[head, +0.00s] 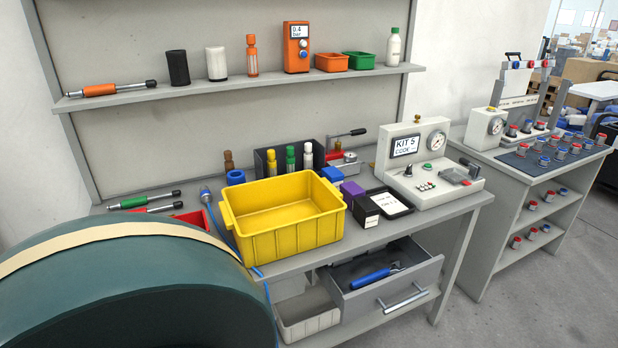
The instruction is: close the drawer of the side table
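The grey drawer (420,277) is under the worktop of the grey table (415,222) in the middle of the head view. It stands pulled out, with its open top showing. A silver bar handle (404,299) runs across its front. A tool with a blue handle (370,278) lies inside the drawer. Neither of my grippers is in view, so I cannot tell whether they are open or shut.
A yellow bin (290,244) stands on the worktop, left of the drawer. A white gauge box (418,150) stands at the back right. A pale open bin (308,317) sits below, left of the drawer. The floor (540,305) at right is clear.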

